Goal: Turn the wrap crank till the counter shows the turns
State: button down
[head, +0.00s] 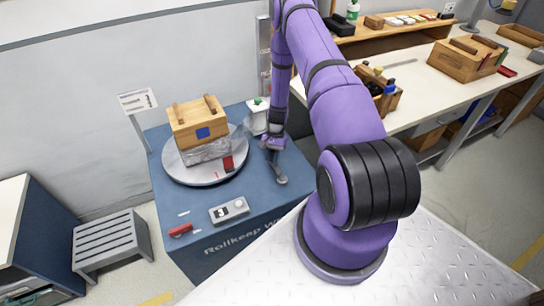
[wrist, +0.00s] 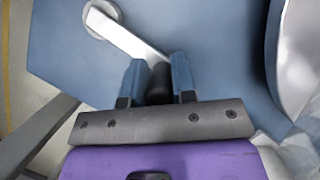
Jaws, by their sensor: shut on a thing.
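The wrap crank (head: 280,178) is a grey arm on the right of the blue wrapping table; in the wrist view its pale arm (wrist: 128,36) runs from a round hub at upper left to a dark upright handle (wrist: 159,84). My gripper (wrist: 158,82) is shut on this handle, one blue finger on each side. In the head view my gripper (head: 273,143) is at the crank's far end. The counter (head: 230,210) is a small grey box at the table's front; its digit is too small to read surely. A wooden crate (head: 198,121) stands on the round turntable (head: 178,172), film around its lower part.
A white film roll (head: 257,117) with a green top stands behind the crank. A red object (head: 180,230) lies at the table's front left. A sign (head: 137,101) stands at the back left. A grey slatted stool (head: 104,240) is left; a workbench (head: 440,75) is right.

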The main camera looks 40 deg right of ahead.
jog(key=shift+s+a, duration=0.1)
jog(key=shift+a, duration=0.05)
jog(key=c, duration=0.9)
grip_release()
jog(key=shift+r, duration=0.1)
jog(key=v, duration=1)
jog(key=shift+d+r, duration=0.2)
jog(key=shift+d, duration=0.05)
